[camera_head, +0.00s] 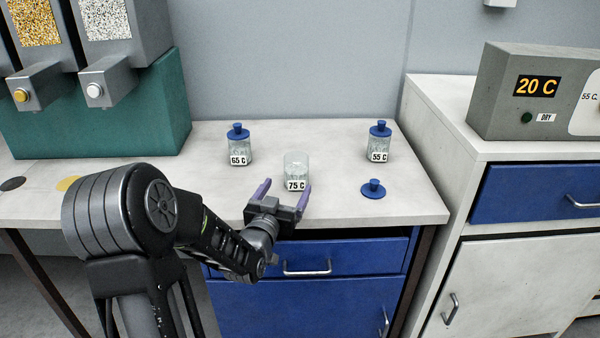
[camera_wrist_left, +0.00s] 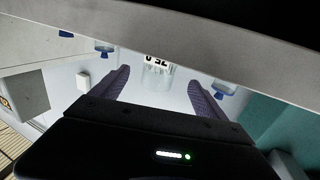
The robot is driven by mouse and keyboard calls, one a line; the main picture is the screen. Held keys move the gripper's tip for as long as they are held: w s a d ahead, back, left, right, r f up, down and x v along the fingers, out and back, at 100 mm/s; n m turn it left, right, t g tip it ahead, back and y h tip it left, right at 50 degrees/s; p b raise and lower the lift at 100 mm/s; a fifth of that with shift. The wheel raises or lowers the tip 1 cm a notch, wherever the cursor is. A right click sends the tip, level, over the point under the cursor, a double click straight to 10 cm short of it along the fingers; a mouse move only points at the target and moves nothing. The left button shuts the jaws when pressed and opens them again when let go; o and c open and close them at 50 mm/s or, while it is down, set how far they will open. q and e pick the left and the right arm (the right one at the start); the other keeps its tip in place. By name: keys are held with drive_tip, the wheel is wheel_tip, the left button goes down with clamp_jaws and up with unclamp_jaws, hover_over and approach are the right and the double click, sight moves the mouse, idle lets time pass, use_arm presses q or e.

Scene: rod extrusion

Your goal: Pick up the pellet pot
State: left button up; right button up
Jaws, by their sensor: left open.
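The open glass pot labelled 75 C (camera_head: 297,165) stands upright and lidless near the front middle of the counter. Its upside-down label and glass also show in the left wrist view (camera_wrist_left: 157,76). A blue knobbed lid (camera_head: 373,189) lies on the counter to its right. My left gripper (camera_head: 288,185) is open and empty at the counter's front edge. Its two purple fingers point at the pot, one to each side in the picture. They also flank it in the wrist view (camera_wrist_left: 158,82). I cannot tell whether they touch it. My right gripper is not in view.
Blue-lidded jars labelled 65 C (camera_head: 239,150) and 55 C (camera_head: 379,147) stand behind to either side. A grey box reading 20 C (camera_head: 497,105) stands on the right cabinet. A green dispenser stand (camera_head: 150,115) is at left. Blue drawers (camera_head: 340,256) lie below the counter.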

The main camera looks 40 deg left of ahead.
sight(292, 176)
use_arm(q)
drive_tip(key=shift+s+r, duration=0.1)
drive_tip(key=shift+s, duration=0.1)
drive_tip(key=shift+x, duration=1.35)
drive_tip(key=shift+d, duration=0.1)
drive_tip(key=shift+p+x, duration=0.45)
drive_tip(key=shift+x, duration=2.15)
drive_tip(key=c, duration=1.8)
drive_tip(key=shift+r, duration=0.15)
clamp_jaws()
